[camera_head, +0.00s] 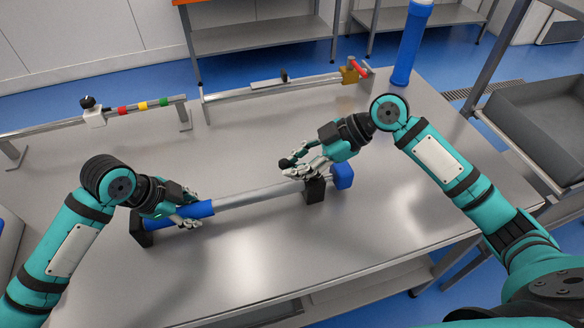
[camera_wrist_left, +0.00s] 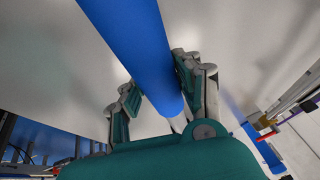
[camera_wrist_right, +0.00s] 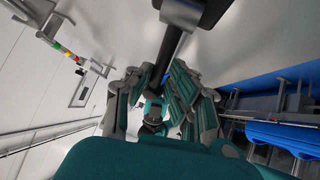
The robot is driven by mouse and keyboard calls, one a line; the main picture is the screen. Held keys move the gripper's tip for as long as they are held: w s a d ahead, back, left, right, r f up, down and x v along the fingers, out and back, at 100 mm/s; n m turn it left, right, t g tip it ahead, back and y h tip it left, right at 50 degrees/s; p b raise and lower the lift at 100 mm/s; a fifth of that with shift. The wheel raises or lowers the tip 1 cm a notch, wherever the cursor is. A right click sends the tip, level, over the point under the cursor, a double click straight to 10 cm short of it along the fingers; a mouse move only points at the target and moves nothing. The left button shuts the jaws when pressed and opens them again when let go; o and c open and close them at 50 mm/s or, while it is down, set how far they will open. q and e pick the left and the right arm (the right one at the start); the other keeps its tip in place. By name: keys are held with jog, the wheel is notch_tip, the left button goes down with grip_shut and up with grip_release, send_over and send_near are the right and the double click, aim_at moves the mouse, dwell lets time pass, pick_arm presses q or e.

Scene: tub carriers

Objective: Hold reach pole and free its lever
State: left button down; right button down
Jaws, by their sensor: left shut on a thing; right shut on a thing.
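The reach pole (camera_head: 248,197) lies across two black supports on the steel table. It has a blue grip at its left, a grey shaft and a blue block (camera_head: 343,176) at its right end. My left gripper (camera_head: 186,212) is shut around the blue grip (camera_wrist_left: 145,50), which passes between its fingers in the left wrist view (camera_wrist_left: 160,95). My right gripper (camera_head: 303,172) is at the shaft beside the right black support (camera_head: 314,191). In the right wrist view a dark bar (camera_wrist_right: 169,50) runs between its fingers (camera_wrist_right: 157,90).
Two rails stand along the table's back: one with red, yellow and green bands (camera_head: 142,106), one with a brass fitting and red handle (camera_head: 350,74). A blue post (camera_head: 411,45) stands at the back right, and a grey tub (camera_head: 545,120) at the right. The table's front is clear.

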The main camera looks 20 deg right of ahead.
pick_arm(q)
jog(key=shift+s, duration=0.15)
pick_arm(e)
jog(key=y, duration=0.1)
jog(key=d+r+y, duration=0.1)
jog(key=y, duration=0.1)
jog(key=shift+w+d+m, duration=0.1)
jog(key=shift+d+m, duration=0.1)
jog(key=shift+m, duration=0.1)
pick_arm(q)
jog(key=shift+f, duration=0.1)
pick_arm(e)
jog(key=y, duration=0.1)
jog(key=d+y, duration=0.1)
jog(key=shift+d+r+t+y, duration=0.2)
jog(key=shift+r+t+y, duration=0.1)
jog(key=shift+r+t, duration=0.1)
jog(key=shift+d+m+t+y, duration=0.15)
jog(key=shift+d+m+y, duration=0.1)
jog(key=shift+d+y, duration=0.5)
jog(key=shift+d+m+t+y, duration=0.15)
jog(key=shift+d+m+y, duration=0.15)
jog(key=shift+y, duration=0.75)
jog(key=shift+d, duration=0.1)
pick_arm(q)
jog(key=shift+a, duration=0.15)
pick_arm(e)
jog(key=shift+d+r, duration=0.1)
